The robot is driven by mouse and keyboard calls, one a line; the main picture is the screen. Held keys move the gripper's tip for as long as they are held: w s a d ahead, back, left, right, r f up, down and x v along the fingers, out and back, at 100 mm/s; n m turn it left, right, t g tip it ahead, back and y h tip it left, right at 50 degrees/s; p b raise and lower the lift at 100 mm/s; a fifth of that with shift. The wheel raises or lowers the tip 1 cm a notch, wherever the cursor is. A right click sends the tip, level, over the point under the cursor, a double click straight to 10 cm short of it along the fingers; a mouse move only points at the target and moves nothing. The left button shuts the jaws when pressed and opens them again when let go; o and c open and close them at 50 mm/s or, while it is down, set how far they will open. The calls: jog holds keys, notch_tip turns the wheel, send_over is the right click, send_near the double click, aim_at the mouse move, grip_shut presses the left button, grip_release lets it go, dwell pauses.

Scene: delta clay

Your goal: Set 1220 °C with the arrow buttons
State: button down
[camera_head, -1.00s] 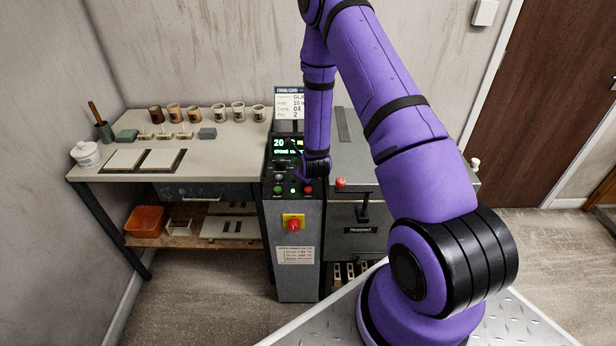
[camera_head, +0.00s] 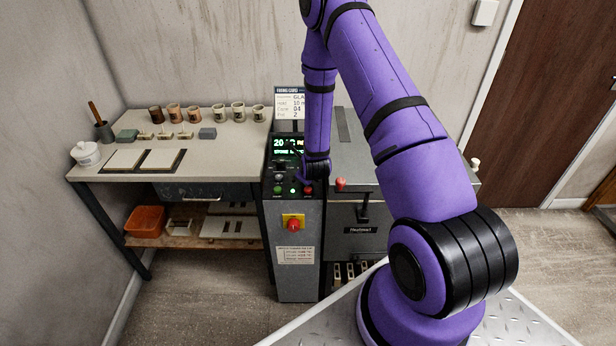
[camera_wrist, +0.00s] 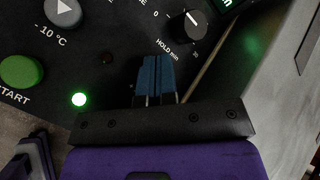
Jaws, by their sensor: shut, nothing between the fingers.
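The kiln's control panel (camera_head: 283,165) stands on a grey cabinet; its display (camera_head: 287,146) shows green digits starting with 20, the rest partly hidden by my arm. In the wrist view a grey round arrow button (camera_wrist: 63,11) is marked "- 10 °C". The other arrow button is not visible there. My gripper (camera_wrist: 157,62) is shut and empty, its blue fingers pointing at the black panel between the arrow button and the HOLD min knob (camera_wrist: 188,27). I cannot tell whether the fingertips touch the panel. In the head view the gripper is mostly hidden by my arm.
A green START button (camera_wrist: 20,72) and a lit green lamp (camera_wrist: 79,99) are left of the fingers. A red emergency stop (camera_head: 293,225) sits on the cabinet front. The kiln (camera_head: 356,222) is to the right. A bench (camera_head: 215,160) with cups and tiles is left.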

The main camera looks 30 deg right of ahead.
jog(key=shift+r, duration=0.1)
dwell(0.5)
jog(key=shift+r, duration=0.7)
jog(key=shift+r, duration=0.1)
jog(key=shift+r, duration=2.4)
dwell(0.6)
notch_tip(320, 180, up, 4)
jog(key=shift+f, duration=0.15)
dwell(0.4)
jog(key=shift+f, duration=4.4)
